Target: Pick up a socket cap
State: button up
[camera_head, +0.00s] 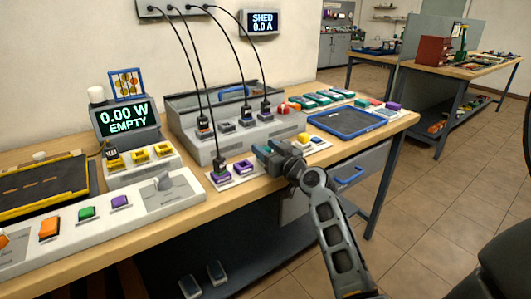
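Small coloured pieces that could be socket caps sit in a row along the bench's front edge. They include a purple one (221,177) with a cable plug above it, a second purple one (243,166), and a yellow one (303,137). I cannot tell for sure which is a socket cap. My gripper (264,150) is over this row, between the second purple piece and the yellow one. Its fingers point left and hide part of the row behind them. Whether it holds anything is too small to tell.
A grey console (235,130) with several cabled plugs stands behind the row. A blue-rimmed tray (347,122) lies to the right. A display reading EMPTY (126,115) and a switch panel (163,199) are on the left. Floor (440,215) is clear to the right.

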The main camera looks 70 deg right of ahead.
jog(key=c, duration=0.8)
jog(key=shift+o, duration=0.2)
